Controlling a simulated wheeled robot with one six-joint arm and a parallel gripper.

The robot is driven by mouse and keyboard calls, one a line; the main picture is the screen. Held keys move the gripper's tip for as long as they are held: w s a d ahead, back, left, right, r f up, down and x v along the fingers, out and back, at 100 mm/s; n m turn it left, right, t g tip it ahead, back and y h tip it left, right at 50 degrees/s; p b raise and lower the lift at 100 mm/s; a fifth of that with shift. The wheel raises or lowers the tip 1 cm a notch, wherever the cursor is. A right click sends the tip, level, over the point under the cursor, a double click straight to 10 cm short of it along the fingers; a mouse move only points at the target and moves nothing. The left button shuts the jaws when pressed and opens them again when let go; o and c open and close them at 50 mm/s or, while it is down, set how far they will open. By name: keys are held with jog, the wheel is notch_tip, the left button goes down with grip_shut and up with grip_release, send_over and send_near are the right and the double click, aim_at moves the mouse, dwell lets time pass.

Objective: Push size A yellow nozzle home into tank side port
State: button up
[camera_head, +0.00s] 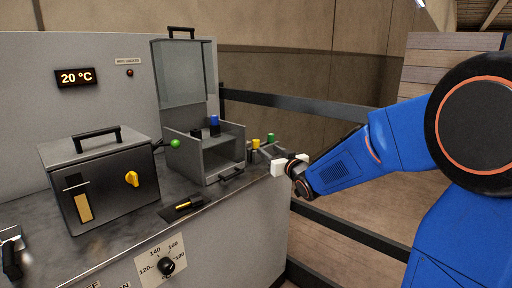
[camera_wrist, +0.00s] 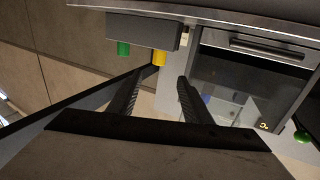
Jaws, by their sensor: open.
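A yellow-topped piece (camera_head: 256,143), which looks like the yellow nozzle, stands in a small holder at the right end of the counter. In the wrist view the yellow piece (camera_wrist: 160,58) shows beyond my fingertips, roughly in line with the gap between them. My gripper (camera_head: 284,166) is open and empty, beside the holder at the counter's right edge. Its two dark fingers (camera_wrist: 162,76) are spread apart in the wrist view. No side port can be made out.
A blue-topped piece (camera_head: 214,121) sits in the grey box. A dark lidded box (camera_head: 105,185) with a yellow knob stands left. A dark rail (camera_head: 300,105) runs behind my arm.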

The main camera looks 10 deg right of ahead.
aim_at(258, 141)
jog(key=x, duration=1)
jog(key=shift+w+d, duration=0.15)
jog(key=shift+w, duration=0.25)
grip_shut()
